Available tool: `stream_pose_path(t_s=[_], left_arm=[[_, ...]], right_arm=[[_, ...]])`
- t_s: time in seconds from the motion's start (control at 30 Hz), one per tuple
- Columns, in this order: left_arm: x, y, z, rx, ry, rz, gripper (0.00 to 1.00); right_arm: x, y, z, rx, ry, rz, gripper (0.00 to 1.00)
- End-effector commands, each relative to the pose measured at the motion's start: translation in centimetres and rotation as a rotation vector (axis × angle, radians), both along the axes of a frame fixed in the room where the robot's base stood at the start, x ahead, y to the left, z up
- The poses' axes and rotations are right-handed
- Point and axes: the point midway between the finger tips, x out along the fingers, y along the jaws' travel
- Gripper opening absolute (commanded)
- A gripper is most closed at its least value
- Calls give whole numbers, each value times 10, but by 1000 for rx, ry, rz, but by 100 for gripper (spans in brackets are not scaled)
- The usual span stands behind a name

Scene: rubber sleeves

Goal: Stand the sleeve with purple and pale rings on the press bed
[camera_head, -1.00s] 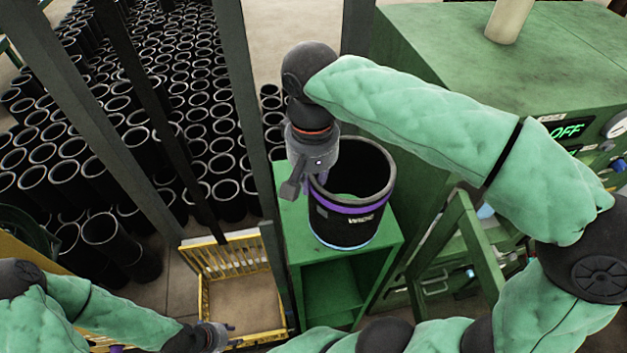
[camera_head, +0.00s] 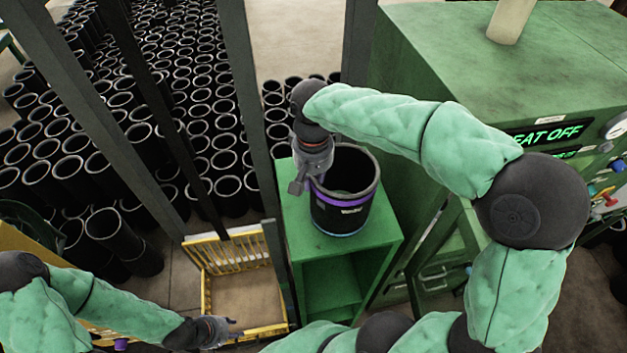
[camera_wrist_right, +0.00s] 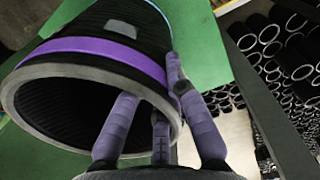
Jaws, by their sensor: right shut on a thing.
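The black sleeve with a purple ring near its rim and a pale ring at its foot (camera_head: 342,208) is upright over the green cabinet's top (camera_head: 383,222); I cannot tell whether its foot touches. My right gripper (camera_head: 309,186) is shut on the left side of its rim. In the right wrist view the sleeve (camera_wrist_right: 60,92) fills the left, with two gripper fingers inside the mouth and one outside the wall. My left gripper (camera_head: 236,328) is low, by the yellow basket; its jaws are too small to read. The press bed cannot be made out.
A green machine (camera_head: 440,60) with a lit heat-off display (camera_head: 550,133) stands at right. Many black sleeves (camera_head: 190,125) stand on the floor at left, behind dark posts (camera_head: 250,100). A yellow wire basket (camera_head: 240,275) is left of the cabinet.

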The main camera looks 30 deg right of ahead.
Motion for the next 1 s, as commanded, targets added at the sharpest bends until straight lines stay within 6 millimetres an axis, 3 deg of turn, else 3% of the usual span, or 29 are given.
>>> stream_pose_path(t_s=[0.47, 0.5, 0.57, 1.0], left_arm=[[0, 0, -2, 0, 0, 0, 38], [0, 0, -2, 0, 0, 0, 38], [0, 0, -2, 0, 0, 0, 38], [0, 0, 1, 0, 0, 0, 38]], right_arm=[[0, 0, -6, 0, -4, -1, 0], [0, 0, -7, 1, -1, 0, 22], [0, 0, -6, 1, -1, 0, 38], [0, 0, 0, 0, -2, 0, 38]])
